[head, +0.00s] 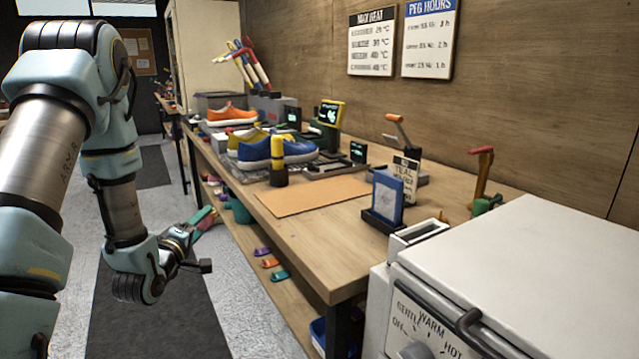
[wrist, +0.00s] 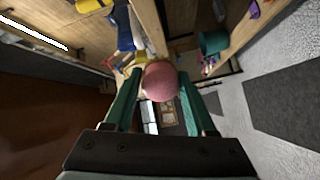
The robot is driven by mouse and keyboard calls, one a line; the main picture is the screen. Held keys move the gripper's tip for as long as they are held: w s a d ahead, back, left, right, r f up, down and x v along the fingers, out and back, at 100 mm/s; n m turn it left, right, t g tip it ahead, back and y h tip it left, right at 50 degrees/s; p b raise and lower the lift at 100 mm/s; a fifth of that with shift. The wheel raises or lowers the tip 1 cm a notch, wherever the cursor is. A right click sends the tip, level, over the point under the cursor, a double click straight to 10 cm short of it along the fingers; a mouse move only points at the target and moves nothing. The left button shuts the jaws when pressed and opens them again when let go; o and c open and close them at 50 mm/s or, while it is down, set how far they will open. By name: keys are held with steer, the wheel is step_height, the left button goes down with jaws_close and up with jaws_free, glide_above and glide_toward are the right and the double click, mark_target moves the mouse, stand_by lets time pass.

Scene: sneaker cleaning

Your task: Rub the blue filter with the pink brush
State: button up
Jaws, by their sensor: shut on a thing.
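The blue filter (head: 388,198) is a blue-framed panel with a pale face. It stands upright in a dark holder near the front edge of the workbench in the head view. My gripper (head: 208,215) is out over the aisle, left of the bench and well apart from the filter. In the wrist view, its two green fingers (wrist: 160,82) are closed on the pink brush (wrist: 160,79), which shows as a rounded pink end. The rest of the brush is hidden. The filter cannot be made out clearly in the wrist view.
The workbench (head: 350,238) carries a brown mat (head: 310,196), an orange shoe (head: 231,116) and a blue shoe (head: 290,150). A yellow-and-black bottle (head: 278,160) stands by the mat. A white heater box (head: 520,265) fills the right front. The aisle floor is clear.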

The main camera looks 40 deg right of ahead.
steer(key=s+d+r+m+g+h+p, duration=0.45)
steer(key=s+d+r+g, duration=0.2)
steer(key=s+d, duration=0.45)
steer(key=s+d+m+g+p, duration=0.1)
steer(key=s+d+m+g, duration=0.1)
steer(key=s+d, duration=0.1)
steer(key=s+d+r+m+g+h+p, duration=0.1)
steer(key=s+d+m+g, duration=0.1)
steer(key=s, duration=0.3)
steer(key=s+d+r+m+g+p, duration=0.1)
steer(key=s+d+m+g, duration=0.1)
steer(key=s+d+g, duration=0.1)
steer(key=shift+s+d+g+h, duration=0.15)
steer(key=shift+s+d+g, duration=0.1)
steer(key=shift+s, duration=0.25)
steer(key=shift+s+d+g+h, duration=0.1)
steer(key=shift+s+d, duration=0.1)
steer(key=shift+s, duration=0.3)
steer(key=shift+s+d, duration=0.2)
steer(key=shift+d, duration=2.75)
steer(key=shift+d, duration=0.85)
steer(key=shift+s, duration=0.1)
steer(key=shift+s+a, duration=0.2)
steer(key=shift+s, duration=1.45)
steer(key=shift+s+b, duration=0.4)
steer(key=shift+s, duration=1.3)
steer(key=shift+w+d, duration=0.2)
steer(key=shift+w, duration=3.25)
